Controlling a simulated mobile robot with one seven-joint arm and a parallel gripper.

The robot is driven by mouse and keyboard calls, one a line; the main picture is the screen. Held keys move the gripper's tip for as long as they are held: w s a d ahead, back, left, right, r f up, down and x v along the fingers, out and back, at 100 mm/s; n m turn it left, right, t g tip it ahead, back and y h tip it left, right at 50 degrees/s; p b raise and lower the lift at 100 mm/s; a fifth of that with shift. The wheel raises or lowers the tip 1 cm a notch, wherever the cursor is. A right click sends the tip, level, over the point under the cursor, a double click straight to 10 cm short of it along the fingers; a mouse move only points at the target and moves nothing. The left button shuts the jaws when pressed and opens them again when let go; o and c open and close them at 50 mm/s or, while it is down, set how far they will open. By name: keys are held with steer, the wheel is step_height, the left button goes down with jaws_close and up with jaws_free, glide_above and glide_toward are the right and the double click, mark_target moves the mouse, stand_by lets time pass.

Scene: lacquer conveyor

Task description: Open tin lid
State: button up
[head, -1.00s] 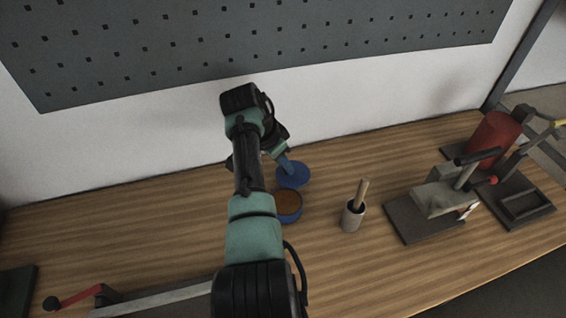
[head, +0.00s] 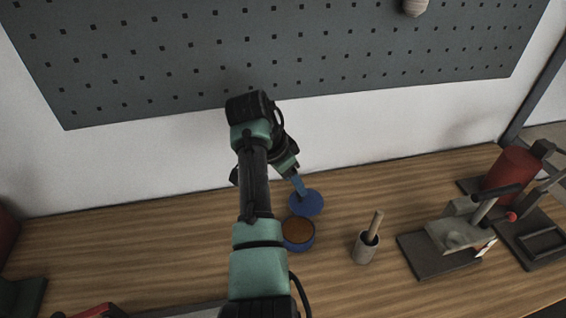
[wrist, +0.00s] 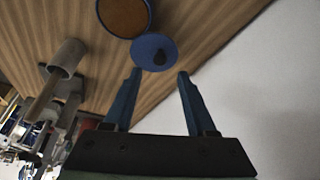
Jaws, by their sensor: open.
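The tin (head: 298,234) is a round blue tin standing open on the wooden bench, with brown contents showing. Its top also shows in the wrist view (wrist: 124,14). The blue round lid (head: 306,203) lies on the bench just behind the tin, and in the wrist view (wrist: 148,47) it has a dark knob on top. My gripper (wrist: 155,75) is open and empty, its two blue fingers apart and pointing toward the lid. In the head view my gripper (head: 299,188) is just above the lid's far side.
A grey cup with a wooden-handled tool (head: 365,248) stands right of the tin. A grey press on a dark base (head: 447,245) and a red cylinder device (head: 512,172) are at the right. A pegboard wall (head: 330,60) rises behind. Bench left of my arm is mostly clear.

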steer(key=v, duration=0.8)
